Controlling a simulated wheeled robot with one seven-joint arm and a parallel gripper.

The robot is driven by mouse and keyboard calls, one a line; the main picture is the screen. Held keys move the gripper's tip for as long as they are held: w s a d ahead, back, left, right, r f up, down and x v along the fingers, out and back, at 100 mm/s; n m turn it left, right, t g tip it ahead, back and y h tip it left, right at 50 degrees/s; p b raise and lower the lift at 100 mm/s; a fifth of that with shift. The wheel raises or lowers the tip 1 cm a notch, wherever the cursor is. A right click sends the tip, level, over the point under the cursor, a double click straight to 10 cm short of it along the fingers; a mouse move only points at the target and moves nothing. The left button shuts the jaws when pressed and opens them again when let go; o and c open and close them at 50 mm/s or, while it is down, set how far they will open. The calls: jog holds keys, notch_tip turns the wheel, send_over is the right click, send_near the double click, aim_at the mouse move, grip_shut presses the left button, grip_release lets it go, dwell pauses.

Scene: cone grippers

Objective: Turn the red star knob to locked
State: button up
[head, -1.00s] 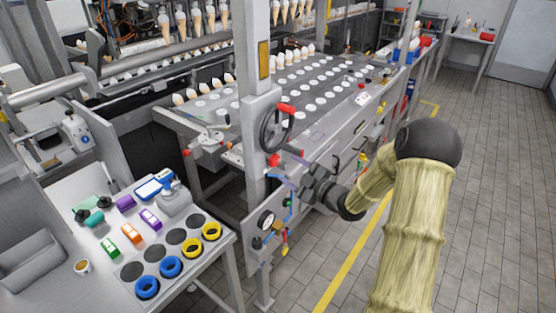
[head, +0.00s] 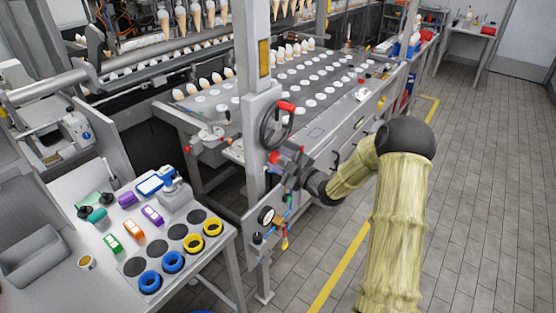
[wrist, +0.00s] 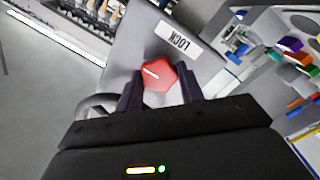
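The red star knob (wrist: 158,76) is in the upper middle of the wrist view, on a grey metal plate. A white line on its face runs slantwise. A white label reading LOCK (wrist: 179,40), upside down in this view, is just beyond it. My gripper (wrist: 159,82) has its two dark fingers apart, one on each side of the knob. They look very close to it, but I cannot tell whether they touch. In the head view my gripper (head: 291,172) is at the machine's post, below the black handwheel; the knob is hard to single out there.
The black handwheel (head: 276,126) with a red handle is just above my gripper. A round gauge (head: 266,215) and coloured valves are below it. A side table (head: 205,262) with blue and yellow rings stands at left. The tiled floor at right is clear.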

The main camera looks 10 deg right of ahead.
jog(key=shift+m, duration=0.4)
jog(key=m, duration=0.3)
jog(key=shift+r+g, duration=0.2)
jog(key=shift+g, duration=0.1)
jog(key=m+p, duration=0.1)
jog(key=m, duration=0.1)
jog(key=m+p, duration=0.1)
jog(key=m, duration=0.1)
jog(key=shift+w+d+r+g+p, duration=0.1)
jog(key=shift+d+r+g+p, duration=0.05)
jog(key=shift+g+p, duration=0.2)
jog(key=m+p, duration=0.3)
jog(key=m, duration=0.2)
jog(key=shift+w+d+g, duration=0.1)
jog(key=shift+g, duration=0.25)
jog(key=shift+m+y+p, duration=0.4)
jog(key=shift+m+p, duration=0.9)
jog(key=shift+m, duration=0.5)
jog(key=o, duration=1)
jog(key=shift+d, duration=0.1)
jog(key=shift+f, duration=0.2)
